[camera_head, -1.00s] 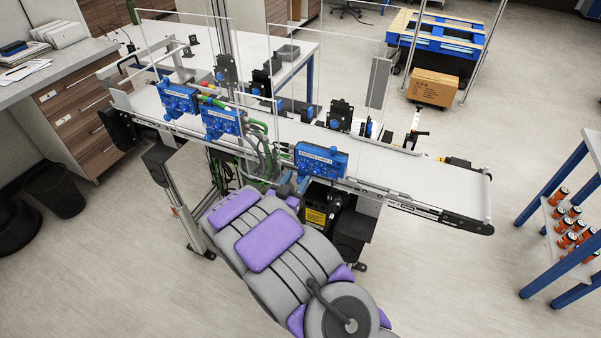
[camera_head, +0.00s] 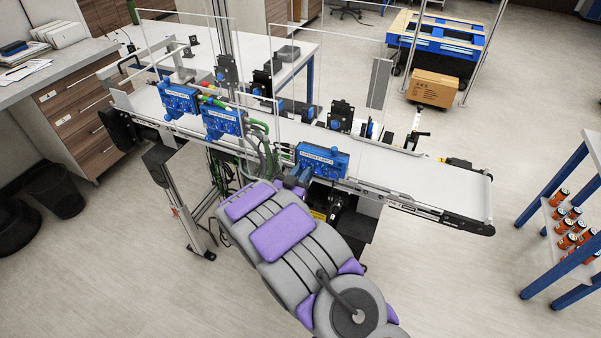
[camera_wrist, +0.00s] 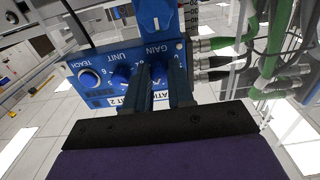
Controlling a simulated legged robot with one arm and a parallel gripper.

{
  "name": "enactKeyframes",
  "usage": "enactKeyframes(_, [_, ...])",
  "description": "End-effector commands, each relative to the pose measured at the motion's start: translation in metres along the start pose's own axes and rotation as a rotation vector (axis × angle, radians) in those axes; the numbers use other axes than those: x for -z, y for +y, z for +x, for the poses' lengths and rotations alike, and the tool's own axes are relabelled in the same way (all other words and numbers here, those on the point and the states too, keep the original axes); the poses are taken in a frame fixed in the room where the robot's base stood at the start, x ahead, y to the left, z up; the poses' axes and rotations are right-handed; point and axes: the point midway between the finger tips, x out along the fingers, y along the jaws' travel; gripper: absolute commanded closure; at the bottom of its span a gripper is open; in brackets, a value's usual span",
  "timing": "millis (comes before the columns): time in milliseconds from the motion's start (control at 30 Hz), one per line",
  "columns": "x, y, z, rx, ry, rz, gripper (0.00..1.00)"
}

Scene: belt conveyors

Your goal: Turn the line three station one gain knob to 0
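Three blue control boxes line the conveyor's near side: a left box (camera_head: 178,99), a middle box (camera_head: 221,121) and a right box (camera_head: 321,160). My gripper (camera_head: 297,181) is at the lower left of the right box. In the wrist view (camera_wrist: 161,76), its two dark fingers point at the blue panel (camera_wrist: 103,62), which appears turned over, just below the word GAIN. The fingers are apart with a narrow gap. They hide most of the gain knob, so its setting and any contact are unclear. A blue knob (camera_wrist: 122,75) sits beside them near UNIT. The label is only partly readable.
Green and grey cables (camera_wrist: 268,60) hang close to the right of the fingers in the wrist view. The conveyor belt (camera_head: 420,172) runs behind the boxes. A blue-legged shelf with orange cans (camera_head: 566,222) stands at the right. Floor in front is clear.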

Motion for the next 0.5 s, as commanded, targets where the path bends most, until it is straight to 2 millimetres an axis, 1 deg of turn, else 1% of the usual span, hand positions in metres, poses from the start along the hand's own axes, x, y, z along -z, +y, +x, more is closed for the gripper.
enactKeyframes(33, [0.0000,-0.0006,-0.0002,0.001,0.000,0.000,0.84])
enactKeyframes(200, [-0.0001,-0.0009,-0.0003,0.002,0.000,0.000,1.00])
enactKeyframes(500, [0.0008,-0.0016,-0.0006,0.003,0.000,-0.016,1.00])
